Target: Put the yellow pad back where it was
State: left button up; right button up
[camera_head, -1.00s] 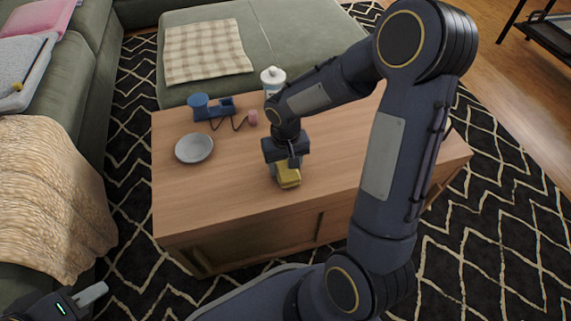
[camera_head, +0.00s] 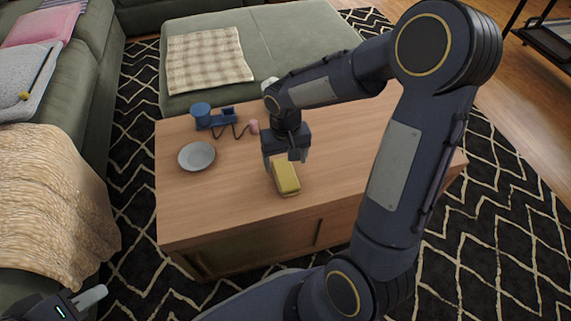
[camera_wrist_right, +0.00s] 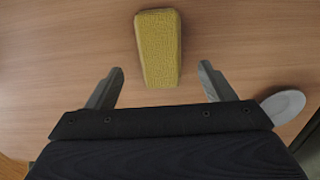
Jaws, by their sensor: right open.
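The yellow pad (camera_head: 287,176) lies flat on the wooden table, near its front edge. It also shows at the top middle of the right wrist view (camera_wrist_right: 159,48). My right gripper (camera_head: 286,159) is open and empty just behind the pad in the head view. In the right wrist view its fingers stand apart, one toward each side of the pad's near end, with clear gaps. My left gripper (camera_head: 80,300) is at the bottom left corner, far from the pad; only one pale finger shows clearly.
The table's front left is clear. A green sofa stands behind.

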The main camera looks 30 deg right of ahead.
aim_at(285, 174)
jog(key=s+r+t+y+p, duration=0.1)
jog(key=s+r, duration=0.2)
jog(key=r, duration=0.3)
jog(key=s+r+t+p, duration=0.1)
jog(key=s+r, duration=0.3)
jog(key=r, duration=0.2)
jog(key=s+a+r+t+y, duration=0.1)
jog(key=s+a, duration=0.1)
jog(key=s, duration=0.3)
jog(key=s+a+r+n+t+y, duration=0.1)
jog(key=s+a+t, duration=0.1)
jog(key=s, duration=0.3)
jog(key=shift+r+t+y, duration=0.3)
jog(key=shift+r+y, duration=0.1)
jog(key=shift+r, duration=0.1)
notch_tip(285, 174, up, 32)
jog(key=p, duration=3.1)
jog(key=shift+f, duration=0.25)
